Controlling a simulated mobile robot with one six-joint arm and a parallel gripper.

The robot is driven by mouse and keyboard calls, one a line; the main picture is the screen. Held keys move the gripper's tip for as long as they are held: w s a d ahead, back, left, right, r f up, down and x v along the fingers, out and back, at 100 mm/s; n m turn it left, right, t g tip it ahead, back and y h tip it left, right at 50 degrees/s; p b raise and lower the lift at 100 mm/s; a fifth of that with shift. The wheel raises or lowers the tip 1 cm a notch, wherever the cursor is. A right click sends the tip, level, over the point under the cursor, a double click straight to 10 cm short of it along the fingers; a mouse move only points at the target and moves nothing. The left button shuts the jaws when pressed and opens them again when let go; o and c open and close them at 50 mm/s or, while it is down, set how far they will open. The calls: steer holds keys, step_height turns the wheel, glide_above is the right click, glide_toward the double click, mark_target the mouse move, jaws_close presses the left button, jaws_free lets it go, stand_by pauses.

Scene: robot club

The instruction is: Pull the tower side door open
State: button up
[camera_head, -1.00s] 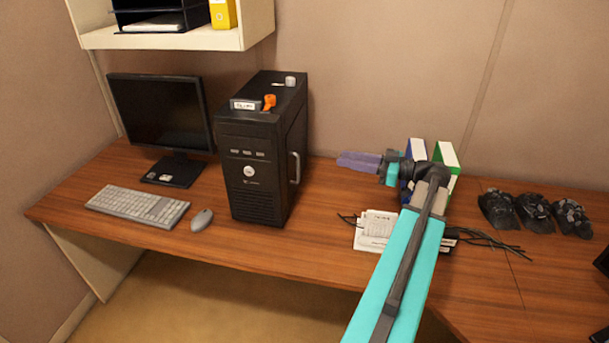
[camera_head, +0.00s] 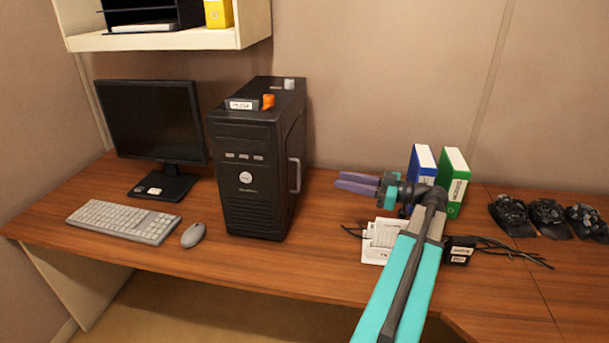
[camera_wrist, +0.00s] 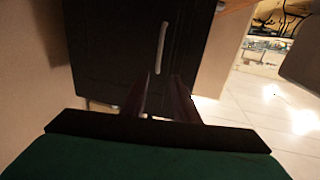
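The black computer tower (camera_head: 245,180) stands upright on the desk in the head view. Its side door (camera_head: 291,170) faces right and looks closed. A light vertical handle (camera_head: 295,175) sits on that door; the wrist view shows the door (camera_wrist: 110,50) and the handle (camera_wrist: 161,48) ahead of my fingers. My gripper (camera_head: 340,182) is to the right of the handle, pointing left at it, with a clear gap between. In the wrist view my gripper (camera_wrist: 165,90) has its two dark fingers apart, with nothing between them.
A monitor (camera_head: 152,120), keyboard (camera_head: 125,220) and mouse (camera_head: 193,235) are left of the tower. Blue (camera_head: 421,165) and green (camera_head: 453,180) binders stand behind my wrist. Papers (camera_head: 380,240) and cables (camera_head: 500,248) lie near my arm. Desk between tower and gripper is clear.

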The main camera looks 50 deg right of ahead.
steer(key=shift+d, duration=0.1)
steer(key=p+x, duration=0.2)
steer(key=x, duration=1.1)
steer(key=shift+w, duration=0.3)
